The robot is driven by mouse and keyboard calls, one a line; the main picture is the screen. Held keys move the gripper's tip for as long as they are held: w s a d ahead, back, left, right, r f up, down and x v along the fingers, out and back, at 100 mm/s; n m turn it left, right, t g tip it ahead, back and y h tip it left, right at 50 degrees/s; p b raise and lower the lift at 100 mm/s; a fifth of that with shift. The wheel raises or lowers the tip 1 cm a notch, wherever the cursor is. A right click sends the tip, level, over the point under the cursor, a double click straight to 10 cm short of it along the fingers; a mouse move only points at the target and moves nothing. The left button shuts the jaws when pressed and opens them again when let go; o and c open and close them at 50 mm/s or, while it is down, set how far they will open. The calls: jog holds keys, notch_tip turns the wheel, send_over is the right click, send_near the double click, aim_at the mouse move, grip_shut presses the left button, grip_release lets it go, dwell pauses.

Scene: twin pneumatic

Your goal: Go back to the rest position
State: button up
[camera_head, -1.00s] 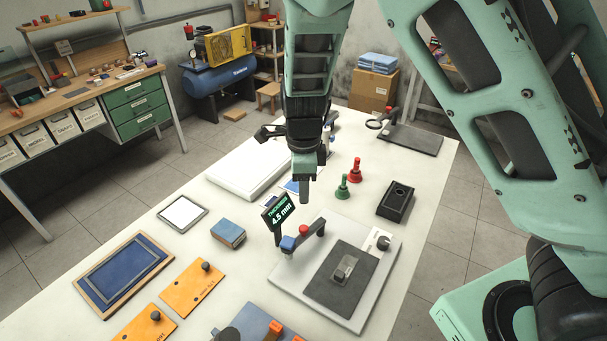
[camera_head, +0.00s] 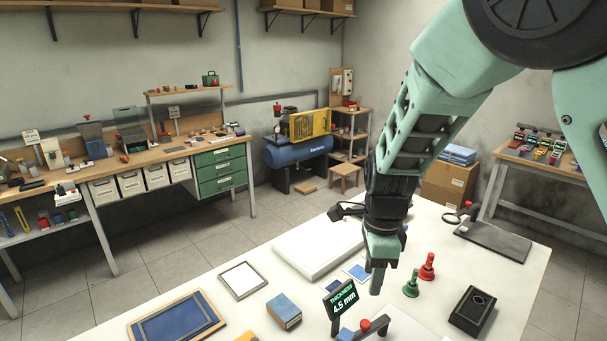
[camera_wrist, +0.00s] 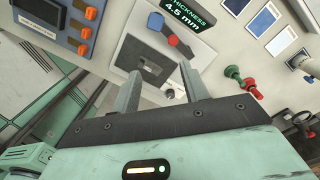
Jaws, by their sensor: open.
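My gripper (camera_head: 378,280) hangs over the white table (camera_head: 225,322) with its fingers pointing down. In the wrist view my gripper (camera_wrist: 160,90) has its two fingers apart, with nothing between them. Below and beyond the fingers in the wrist view lies a grey plate fixture (camera_wrist: 145,58) with a red knob and a blue part. A thickness display (camera_head: 341,301) reads 4.5 mm, just left of my gripper in the head view. The bottom of the fixture is cut off in the head view.
A green handle (camera_head: 411,285), a red handle (camera_head: 427,268) and a black block (camera_head: 472,310) stand to the right. A white slab (camera_head: 312,246), a framed pad (camera_head: 242,280) and a blue box (camera_head: 284,311) lie to the left. A workbench (camera_head: 150,160) stands behind.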

jog(key=s+a+f+n+b, duration=0.1)
jog(key=s+n+b, duration=0.4)
jog(key=s+n, duration=0.6)
jog(key=s+a+f+n+b, duration=0.1)
jog(key=s+f+n+b, duration=0.2)
jog(key=s+n, duration=0.9)
jog(key=shift+s+a+f+n+b, duration=0.3)
jog(key=shift+a+f+n+b, duration=0.1)
jog(key=shift+n+b, duration=1.6)
